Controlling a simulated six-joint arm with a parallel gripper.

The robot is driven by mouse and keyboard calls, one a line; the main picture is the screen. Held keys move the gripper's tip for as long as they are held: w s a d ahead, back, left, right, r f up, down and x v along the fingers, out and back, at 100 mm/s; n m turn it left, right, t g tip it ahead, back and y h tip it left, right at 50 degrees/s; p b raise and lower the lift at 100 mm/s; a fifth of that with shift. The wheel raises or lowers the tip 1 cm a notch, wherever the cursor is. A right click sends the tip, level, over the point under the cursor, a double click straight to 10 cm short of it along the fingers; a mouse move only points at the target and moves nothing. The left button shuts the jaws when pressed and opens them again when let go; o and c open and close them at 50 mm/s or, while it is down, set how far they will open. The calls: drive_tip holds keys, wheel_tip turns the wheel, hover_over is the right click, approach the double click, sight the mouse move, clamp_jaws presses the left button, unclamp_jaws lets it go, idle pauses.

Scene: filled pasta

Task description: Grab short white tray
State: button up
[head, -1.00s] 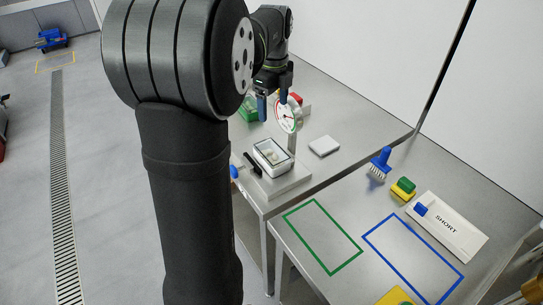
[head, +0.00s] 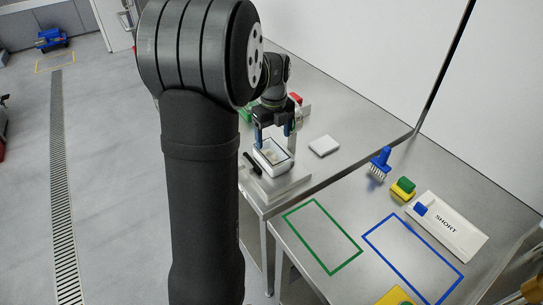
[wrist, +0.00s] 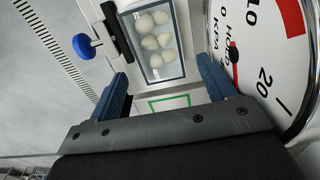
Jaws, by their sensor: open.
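In the wrist view my gripper (wrist: 163,76) is open, with nothing between the fingers. I cannot tell whether a finger touches the tray.
A round dial (wrist: 268,60) stands close beside my right finger. A black-handled part with a blue knob (wrist: 83,46) is left of the tray. A white slab (head: 323,145) lies nearby. A panel marked SHORT (head: 460,230) and green and blue outlines are on the front table.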

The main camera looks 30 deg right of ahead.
sight(271, 151)
drive_tip(key=f, duration=0.6)
drive_tip(key=shift+w+a+f, duration=0.15)
drive_tip(key=shift+w+f, duration=0.15)
drive_tip(key=shift+f, duration=0.05)
drive_tip(key=c, duration=0.9)
drive_tip(key=shift+r, duration=0.1)
drive_tip(key=shift+c, duration=0.2)
